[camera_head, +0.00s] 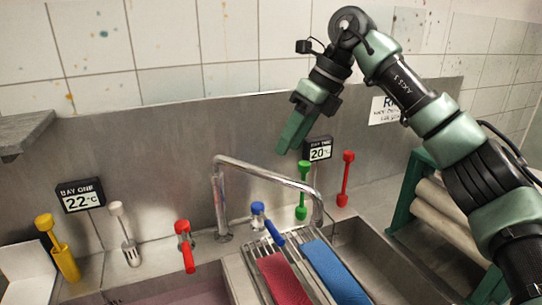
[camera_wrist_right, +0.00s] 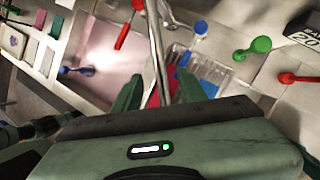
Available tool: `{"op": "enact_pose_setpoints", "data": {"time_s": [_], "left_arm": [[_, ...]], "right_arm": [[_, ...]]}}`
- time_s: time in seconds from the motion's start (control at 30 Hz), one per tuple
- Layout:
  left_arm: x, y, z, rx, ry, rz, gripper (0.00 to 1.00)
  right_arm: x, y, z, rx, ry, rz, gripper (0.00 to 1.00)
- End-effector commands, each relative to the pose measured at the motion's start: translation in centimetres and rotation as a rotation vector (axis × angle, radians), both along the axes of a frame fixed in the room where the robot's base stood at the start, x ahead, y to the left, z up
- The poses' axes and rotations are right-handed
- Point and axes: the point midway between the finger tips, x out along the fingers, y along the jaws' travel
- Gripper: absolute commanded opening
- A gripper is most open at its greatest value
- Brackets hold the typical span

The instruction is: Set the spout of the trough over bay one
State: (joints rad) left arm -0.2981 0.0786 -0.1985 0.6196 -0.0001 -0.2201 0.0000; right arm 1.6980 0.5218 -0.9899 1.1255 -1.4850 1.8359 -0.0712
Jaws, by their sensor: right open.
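The chrome spout (camera_head: 265,172) rises from the back ledge and bends to the right. Its downturned end hangs by the right basin, past the rack. Bay one is the left basin with pinkish liquid (camera_head: 175,293), below the "BAY ONE 22°C" sign (camera_head: 81,195); it also shows in the wrist view (camera_wrist_right: 105,50). My right gripper (camera_head: 286,146) is open and empty, above and behind the spout in the head view. In the wrist view the spout (camera_wrist_right: 157,45) runs between the open fingers (camera_wrist_right: 157,88), with no clear contact. My left gripper is out of view.
Red (camera_head: 185,245) and blue (camera_head: 265,222) handles stand near the spout. Green (camera_head: 302,190) and red (camera_head: 345,180) handles stand at right, yellow (camera_head: 62,252) and white (camera_head: 125,235) at left. A rack holds red (camera_head: 283,280) and blue (camera_head: 333,272) cloths.

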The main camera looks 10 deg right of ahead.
Motion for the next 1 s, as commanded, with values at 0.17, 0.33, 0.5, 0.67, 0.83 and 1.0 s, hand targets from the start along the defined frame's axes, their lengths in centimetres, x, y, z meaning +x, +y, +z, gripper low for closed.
{"op": "enact_pose_setpoints", "data": {"time_s": [0.17, 0.33, 0.5, 0.67, 0.83, 1.0], "left_arm": [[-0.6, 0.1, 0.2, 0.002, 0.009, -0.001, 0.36], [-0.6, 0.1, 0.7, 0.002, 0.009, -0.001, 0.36], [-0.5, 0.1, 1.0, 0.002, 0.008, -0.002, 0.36], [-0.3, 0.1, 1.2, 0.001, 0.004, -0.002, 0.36], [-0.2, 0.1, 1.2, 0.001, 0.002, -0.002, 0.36], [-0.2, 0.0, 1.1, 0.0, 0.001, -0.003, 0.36]], "right_arm": [[0.1, 0.5, -1.4, -0.008, 0.0, -0.001, 0.41], [0.5, 1.6, -3.9, -0.008, 0.002, 0.0, 0.41], [0.8, 2.6, -5.9, -0.006, 0.0, -0.001, 0.41], [0.9, 3.0, -6.8, -0.005, -0.001, 0.0, 0.41], [0.9, 3.0, -6.9, -0.004, -0.002, 0.0, 0.41], [0.9, 3.0, -6.9, -0.004, -0.002, 0.0, 0.16]]}}
